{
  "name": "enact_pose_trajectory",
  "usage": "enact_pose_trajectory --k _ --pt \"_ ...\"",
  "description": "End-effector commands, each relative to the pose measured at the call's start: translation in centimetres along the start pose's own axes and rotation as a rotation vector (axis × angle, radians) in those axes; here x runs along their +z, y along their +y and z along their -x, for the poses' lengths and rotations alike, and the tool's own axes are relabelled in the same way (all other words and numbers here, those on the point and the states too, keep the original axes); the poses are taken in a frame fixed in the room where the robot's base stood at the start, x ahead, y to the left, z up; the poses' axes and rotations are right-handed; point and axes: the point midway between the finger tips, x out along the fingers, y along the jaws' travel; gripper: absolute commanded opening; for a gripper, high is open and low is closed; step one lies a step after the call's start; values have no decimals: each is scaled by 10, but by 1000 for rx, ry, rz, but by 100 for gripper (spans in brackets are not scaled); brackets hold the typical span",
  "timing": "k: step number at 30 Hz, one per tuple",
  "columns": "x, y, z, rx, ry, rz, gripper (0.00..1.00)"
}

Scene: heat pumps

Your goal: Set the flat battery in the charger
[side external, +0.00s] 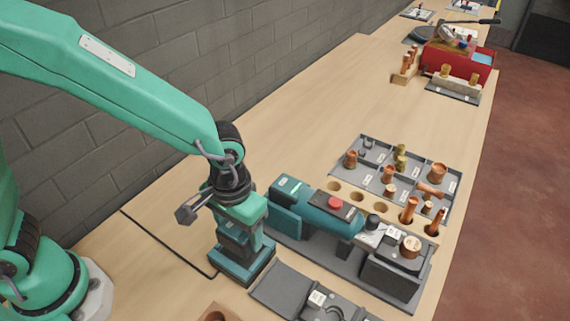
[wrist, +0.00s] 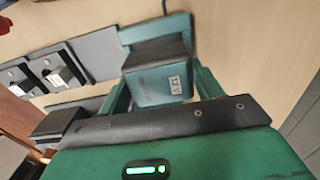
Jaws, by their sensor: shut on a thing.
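My gripper (side external: 237,244) is at the left of the bench in the side view, pointing down. In the wrist view its teal fingers (wrist: 160,78) stand on either side of a dark-topped teal battery block (wrist: 158,85) with a "12 V" label, and are shut on it. In the side view the block (side external: 234,241) is mostly hidden between the fingers, low over the bench; I cannot tell if it touches the wood. A dark grey unit (side external: 275,292) with a white label lies to its right at the lower edge; I cannot tell whether it is the charger.
A teal machine (side external: 325,212) with a red button stands in a dark cradle close to the right of my gripper. Behind it is a compartment tray (side external: 375,152) of copper fittings. A red box (side external: 455,68) is at the far end. The bench middle (side external: 300,120) is clear.

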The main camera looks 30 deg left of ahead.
Motion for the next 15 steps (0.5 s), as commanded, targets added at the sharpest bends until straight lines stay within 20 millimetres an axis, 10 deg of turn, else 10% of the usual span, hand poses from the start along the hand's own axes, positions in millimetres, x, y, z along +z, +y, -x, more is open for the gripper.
enact_pose_trajectory --k 15 --pt "0 0 -7 0 0 0 31"
